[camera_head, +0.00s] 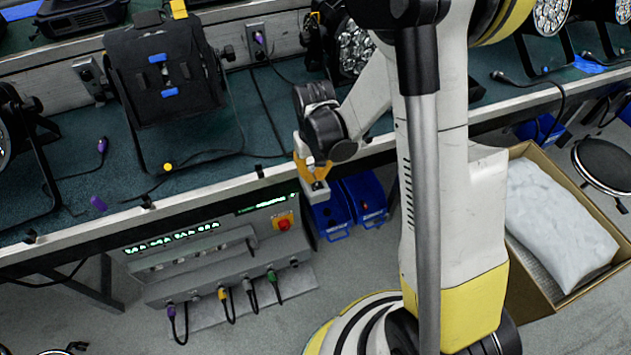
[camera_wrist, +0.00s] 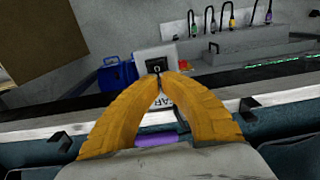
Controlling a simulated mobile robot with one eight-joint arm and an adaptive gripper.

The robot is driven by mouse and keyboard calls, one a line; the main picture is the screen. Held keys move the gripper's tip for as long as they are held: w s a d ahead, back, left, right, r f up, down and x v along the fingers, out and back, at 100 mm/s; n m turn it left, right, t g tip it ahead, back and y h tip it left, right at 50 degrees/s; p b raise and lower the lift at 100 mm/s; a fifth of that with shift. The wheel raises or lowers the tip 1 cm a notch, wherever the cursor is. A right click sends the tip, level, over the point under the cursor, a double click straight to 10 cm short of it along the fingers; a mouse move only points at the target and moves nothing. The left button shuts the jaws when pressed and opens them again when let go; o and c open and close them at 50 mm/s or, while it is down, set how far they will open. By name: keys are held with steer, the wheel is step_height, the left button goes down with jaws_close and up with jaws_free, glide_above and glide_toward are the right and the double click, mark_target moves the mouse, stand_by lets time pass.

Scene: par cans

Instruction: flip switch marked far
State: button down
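A pale switch box (camera_wrist: 143,58) with a black switch (camera_wrist: 157,65) on it is straight ahead in the wrist view. In the head view the box (camera_head: 309,184) sits at the bench's front edge, with the dark switch (camera_head: 320,186) on its near face. My gripper (camera_wrist: 159,79) has orange fingers that come together at their tips, right by the switch; I cannot tell if they touch it. A label shows partly through the gap between the fingers, its letters partly covered. My gripper (camera_head: 316,170) appears just above the box in the head view.
A grey control panel (camera_head: 230,255) with a red button (camera_head: 283,225) and plugged cables is left of the box, below the bench (camera_head: 90,185). Blue cases (camera_head: 350,205) lie beneath the bench. A cardboard box (camera_head: 533,295) stands at right. A purple object (camera_wrist: 157,139) shows between my fingers.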

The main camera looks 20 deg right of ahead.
steer(key=shift+r+p, duration=2.45)
steer(key=shift+r, duration=1.05)
steer(key=shift+r, duration=0.1)
steer(key=s+r+t, duration=0.3)
steer(key=s+r, duration=0.3)
steer(key=r, duration=0.4)
steer(key=s+r+t, duration=0.4)
steer(key=s+r, duration=0.2)
steer(key=r, duration=0.4)
steer(key=shift+s, duration=0.35)
